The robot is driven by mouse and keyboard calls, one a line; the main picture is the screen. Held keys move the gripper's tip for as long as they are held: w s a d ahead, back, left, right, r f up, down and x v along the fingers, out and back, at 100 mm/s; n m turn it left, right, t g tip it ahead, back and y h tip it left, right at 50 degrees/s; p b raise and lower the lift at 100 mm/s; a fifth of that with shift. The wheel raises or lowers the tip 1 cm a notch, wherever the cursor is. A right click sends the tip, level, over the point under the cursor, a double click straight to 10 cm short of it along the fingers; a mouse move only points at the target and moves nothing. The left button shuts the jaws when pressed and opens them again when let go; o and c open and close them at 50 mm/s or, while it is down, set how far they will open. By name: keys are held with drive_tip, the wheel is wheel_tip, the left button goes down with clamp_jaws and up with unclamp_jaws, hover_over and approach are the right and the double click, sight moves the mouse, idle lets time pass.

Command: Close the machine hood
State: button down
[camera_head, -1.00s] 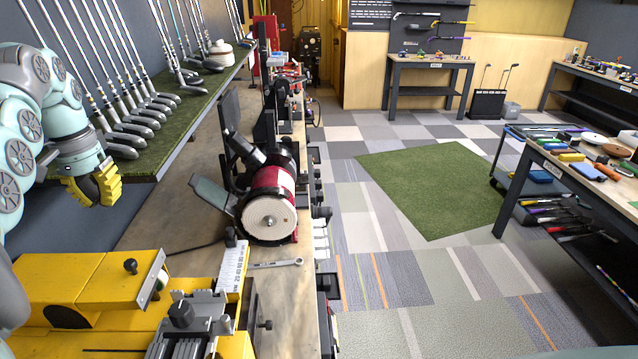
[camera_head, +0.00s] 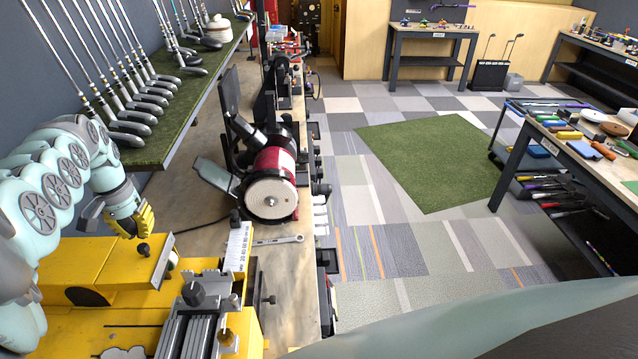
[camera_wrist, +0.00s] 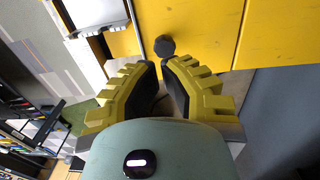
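The yellow machine (camera_head: 100,325) is at the lower left in the head view. Its yellow hood (camera_head: 110,272) has a black knob (camera_head: 143,249) near the right end, beside a grey edge plate. The knob also shows in the wrist view (camera_wrist: 164,45), just beyond my fingertips. My gripper (camera_head: 138,233), with yellow ridged fingers, points down at the hood beside the knob. In the wrist view its fingers (camera_wrist: 160,66) are a narrow gap apart, with nothing between them. I cannot tell whether they touch the hood or how far the hood stands open.
A belt grinder with a red drum (camera_head: 273,165) stands on the workbench behind the machine. A green shelf (camera_head: 165,150) of golf clubs runs along the left wall.

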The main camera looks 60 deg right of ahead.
sight(146, 243)
drive_tip(key=shift+s+d+f, duration=0.1)
drive_tip(key=shift+s+f, duration=0.05)
drive_tip(key=shift+f, duration=1.3)
drive_tip(key=shift+f+b, duration=0.75)
drive_tip(key=shift+b, duration=0.1)
drive_tip(key=shift+r, duration=0.35)
